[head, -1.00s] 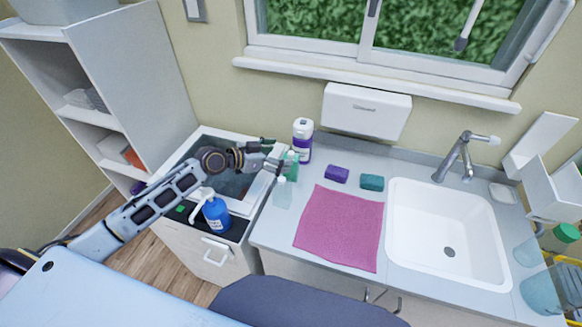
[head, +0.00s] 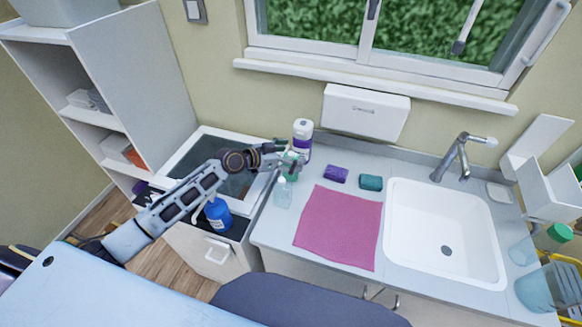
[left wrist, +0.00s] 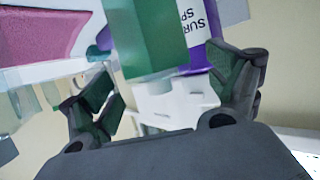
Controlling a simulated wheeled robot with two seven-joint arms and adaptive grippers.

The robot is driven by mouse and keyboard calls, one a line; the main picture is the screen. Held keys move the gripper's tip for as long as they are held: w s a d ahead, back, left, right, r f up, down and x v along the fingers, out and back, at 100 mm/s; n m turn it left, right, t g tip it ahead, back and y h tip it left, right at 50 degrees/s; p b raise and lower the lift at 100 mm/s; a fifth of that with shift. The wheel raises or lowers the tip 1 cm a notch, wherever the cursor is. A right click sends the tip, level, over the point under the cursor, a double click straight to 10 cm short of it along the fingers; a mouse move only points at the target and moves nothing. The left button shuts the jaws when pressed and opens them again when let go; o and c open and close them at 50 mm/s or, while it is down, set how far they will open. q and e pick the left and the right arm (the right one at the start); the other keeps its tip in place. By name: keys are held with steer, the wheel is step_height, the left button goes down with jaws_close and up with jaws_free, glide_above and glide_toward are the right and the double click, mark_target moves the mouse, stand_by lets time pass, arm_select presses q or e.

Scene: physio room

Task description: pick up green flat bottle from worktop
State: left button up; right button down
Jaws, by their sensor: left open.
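The green flat bottle (head: 292,172) stands on the worktop (head: 275,228) near its back left end, partly hidden by my left gripper (head: 296,156). In the left wrist view the green bottle (left wrist: 147,38) looms between the two spread fingers of my left gripper (left wrist: 165,92). The fingers are open, one on each side of it, with a visible gap to the right finger. Whether either finger touches it I cannot tell. My right gripper is not in view.
A white and purple spray bottle (head: 302,128) stands close behind, and a clear bottle (head: 283,192) close in front. A purple block (head: 336,174), a teal block (head: 371,183) and a pink cloth (head: 338,228) lie to the right, before the sink (head: 447,230).

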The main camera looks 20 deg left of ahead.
arm_select(q)
steer(key=c, duration=1.6)
